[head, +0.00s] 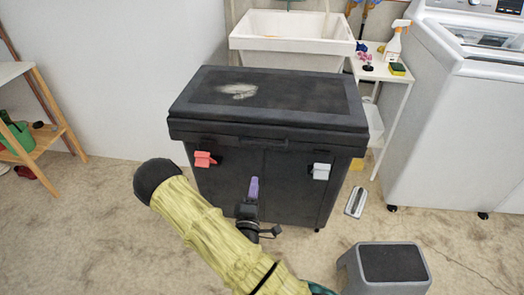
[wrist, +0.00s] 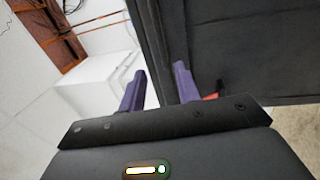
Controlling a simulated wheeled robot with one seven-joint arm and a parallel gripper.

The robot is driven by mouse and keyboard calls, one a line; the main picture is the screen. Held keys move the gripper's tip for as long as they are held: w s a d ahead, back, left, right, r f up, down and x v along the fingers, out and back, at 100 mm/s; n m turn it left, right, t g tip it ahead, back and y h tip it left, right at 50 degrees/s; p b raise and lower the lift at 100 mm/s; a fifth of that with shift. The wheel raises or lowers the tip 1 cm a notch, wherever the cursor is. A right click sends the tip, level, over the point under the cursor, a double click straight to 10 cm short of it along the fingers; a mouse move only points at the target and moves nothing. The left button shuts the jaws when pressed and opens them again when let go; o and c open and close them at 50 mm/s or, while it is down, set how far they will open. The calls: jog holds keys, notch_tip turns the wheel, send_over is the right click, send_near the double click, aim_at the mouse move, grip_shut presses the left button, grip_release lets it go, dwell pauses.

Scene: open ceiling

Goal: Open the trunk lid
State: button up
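The black trunk (head: 230,185) stands on the floor with its lid (head: 300,97) down. A pale smudge marks the lid's top. A red latch (head: 204,160) is on the front left and a white latch (head: 320,171) on the front right. My gripper (head: 253,184) is in front of the trunk's front face, below the lid's rim. The trunk's dark side (wrist: 240,50) fills the right there, and part of the red latch (wrist: 211,97) shows behind a finger.
A white sink (head: 292,40) is behind the trunk. A small white table (head: 398,75) with a spray bottle (head: 393,45) and a washing machine (head: 445,125) stand right. A grey step stool (head: 385,270) is at front right. A wooden shelf (head: 45,143) is left, with open floor between.

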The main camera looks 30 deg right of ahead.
aim_at(262, 143)
jog(key=shift+r, duration=0.1)
jog(key=b+x, duration=0.1)
jog(key=x, duration=1.6)
jog(key=shift+w+d, duration=0.15)
jog(key=shift+d, duration=0.05)
jog(key=shift+c, duration=0.4)
grip_shut()
